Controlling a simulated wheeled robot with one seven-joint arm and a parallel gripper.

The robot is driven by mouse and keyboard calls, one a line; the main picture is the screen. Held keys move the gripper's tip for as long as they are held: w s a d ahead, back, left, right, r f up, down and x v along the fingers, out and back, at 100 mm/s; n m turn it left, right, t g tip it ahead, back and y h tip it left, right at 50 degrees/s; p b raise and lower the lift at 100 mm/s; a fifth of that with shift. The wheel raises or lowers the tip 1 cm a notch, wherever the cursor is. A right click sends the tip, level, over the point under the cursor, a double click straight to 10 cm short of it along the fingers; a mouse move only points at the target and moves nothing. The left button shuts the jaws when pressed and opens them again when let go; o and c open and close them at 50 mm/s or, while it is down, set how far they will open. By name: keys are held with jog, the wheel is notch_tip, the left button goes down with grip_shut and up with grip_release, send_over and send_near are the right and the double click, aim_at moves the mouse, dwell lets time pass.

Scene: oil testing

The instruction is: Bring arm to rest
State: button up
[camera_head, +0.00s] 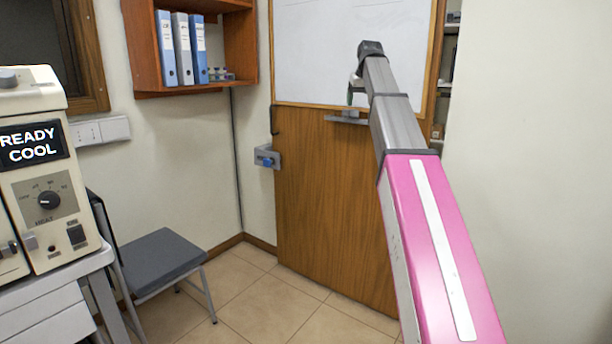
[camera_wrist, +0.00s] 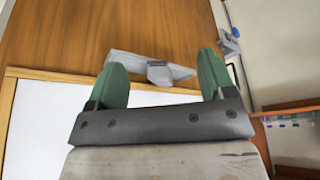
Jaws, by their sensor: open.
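My arm, pink with grey links, reaches up and forward on the right of the head view. My gripper (camera_wrist: 162,82) shows in the wrist view with its two green fingers spread wide and nothing between them. In the head view my gripper (camera_head: 354,92) is small, partly hidden by the wrist, and lies in front of the whiteboard. The wrist view faces the wooden door and the lower edge of the whiteboard.
A wooden door (camera_head: 325,190) with a whiteboard (camera_head: 330,45) stands ahead. A chair (camera_head: 160,262) and a machine reading READY COOL (camera_head: 45,195) are at left. A shelf (camera_head: 242,45) with binders hangs on the wall.

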jog(key=s+f+g, duration=0.1)
jog(key=s+f, duration=0.2)
jog(key=f, duration=0.9)
jog(key=s+f, duration=0.3)
jog(key=f, duration=0.9)
jog(key=s+f+g, duration=0.1)
jog(key=s+f, duration=0.2)
jog(key=f, duration=0.9)
jog(key=s+f+m+g, duration=0.1)
jog(key=s+f+g, duration=0.1)
jog(key=s+f, duration=2.1)
notch_tip(320, 180, down, 3)
jog(key=shift+a+r+m+h, duration=0.15)
jog(key=shift+a+m+h, duration=0.15)
jog(key=shift+a, duration=0.15)
jog(key=shift+s, duration=0.1)
